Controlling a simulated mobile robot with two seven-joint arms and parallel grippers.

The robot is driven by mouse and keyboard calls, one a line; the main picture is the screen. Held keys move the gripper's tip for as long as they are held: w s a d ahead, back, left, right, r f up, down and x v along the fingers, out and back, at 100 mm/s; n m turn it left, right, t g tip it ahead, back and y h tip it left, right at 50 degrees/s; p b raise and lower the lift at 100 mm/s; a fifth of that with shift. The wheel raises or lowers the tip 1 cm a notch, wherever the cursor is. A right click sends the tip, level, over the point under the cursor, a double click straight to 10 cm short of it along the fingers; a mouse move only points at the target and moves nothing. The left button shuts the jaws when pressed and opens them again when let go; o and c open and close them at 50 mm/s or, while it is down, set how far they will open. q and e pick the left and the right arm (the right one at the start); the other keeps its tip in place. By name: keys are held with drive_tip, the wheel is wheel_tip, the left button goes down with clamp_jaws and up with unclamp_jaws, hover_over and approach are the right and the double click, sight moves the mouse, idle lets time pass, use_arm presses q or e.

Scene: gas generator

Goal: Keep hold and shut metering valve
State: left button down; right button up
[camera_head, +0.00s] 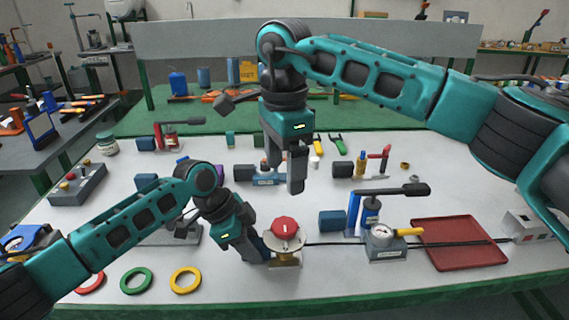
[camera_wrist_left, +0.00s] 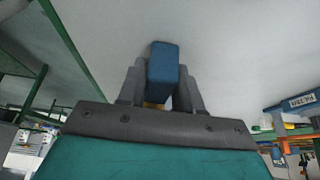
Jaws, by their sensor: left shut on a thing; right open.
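The metering valve appears to be the unit with a red knob (camera_head: 285,225) on a pale round disc and a brass-coloured body, at the front middle of the table. My left gripper (camera_head: 262,250) is beside it on its left, low at the table. In the left wrist view this gripper (camera_wrist_left: 160,85) is shut on a blue block (camera_wrist_left: 161,62), with a bit of yellow showing behind it. How the block joins the valve is hidden in both views. My right gripper (camera_head: 285,172) is open and empty, pointing down above the table, behind the valve.
A black hose (camera_head: 340,243) runs right from near the valve past a gauge unit (camera_head: 385,246) with a yellow handle. A red tray (camera_head: 465,257) lies at right. Coloured rings (camera_head: 136,281) lie front left. Blue-handled fittings stand further back.

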drive_tip(key=n, duration=0.3)
drive_tip(key=shift+n, duration=0.3)
use_arm(q)
drive_tip(key=c, duration=0.7)
unclamp_jaws()
